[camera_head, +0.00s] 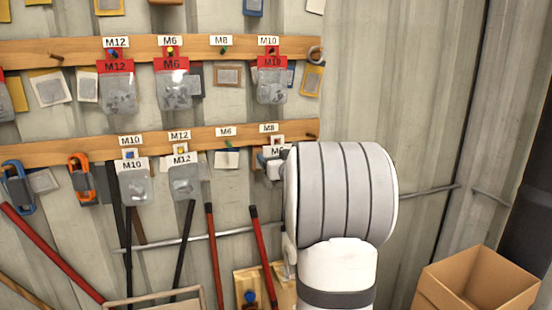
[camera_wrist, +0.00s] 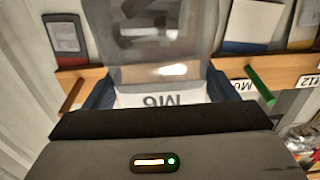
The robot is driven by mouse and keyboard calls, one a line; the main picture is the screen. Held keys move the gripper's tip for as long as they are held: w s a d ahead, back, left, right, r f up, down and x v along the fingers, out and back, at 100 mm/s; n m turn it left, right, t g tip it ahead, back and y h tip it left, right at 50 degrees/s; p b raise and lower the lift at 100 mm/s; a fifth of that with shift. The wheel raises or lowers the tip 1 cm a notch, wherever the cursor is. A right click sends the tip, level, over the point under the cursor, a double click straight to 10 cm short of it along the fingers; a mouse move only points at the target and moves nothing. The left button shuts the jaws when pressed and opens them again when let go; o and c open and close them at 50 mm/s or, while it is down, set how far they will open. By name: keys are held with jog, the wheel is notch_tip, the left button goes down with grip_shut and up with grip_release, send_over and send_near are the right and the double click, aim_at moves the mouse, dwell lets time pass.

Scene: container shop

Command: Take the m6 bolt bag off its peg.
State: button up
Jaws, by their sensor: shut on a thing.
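A clear bag (camera_wrist: 165,35) with a white header reading M6 (camera_wrist: 150,99) is between the fingers of my gripper (camera_wrist: 164,92) in the wrist view, which shows it upside down. In the head view my gripper (camera_head: 270,163) is at the right end of the lower rail, shut on this bag's header (camera_head: 277,151), under the M8 tag (camera_head: 268,128). My wrist hides most of the bag. Whether its header is still on the peg cannot be told. Another M6 bag (camera_head: 174,88), red-headed, hangs on the upper rail under an M6 tag.
The green peg under the lower M6 tag (camera_head: 226,132) is bare. M10 (camera_head: 135,184) and M12 (camera_head: 184,180) bags hang left on the lower rail (camera_head: 60,153). A bare peg (camera_head: 311,135) is at its right end. An open cardboard box (camera_head: 478,283) stands lower right.

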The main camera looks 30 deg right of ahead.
jog(key=shift+s, duration=0.15)
jog(key=shift+b+v, duration=0.35)
jog(key=shift+v, duration=2.2)
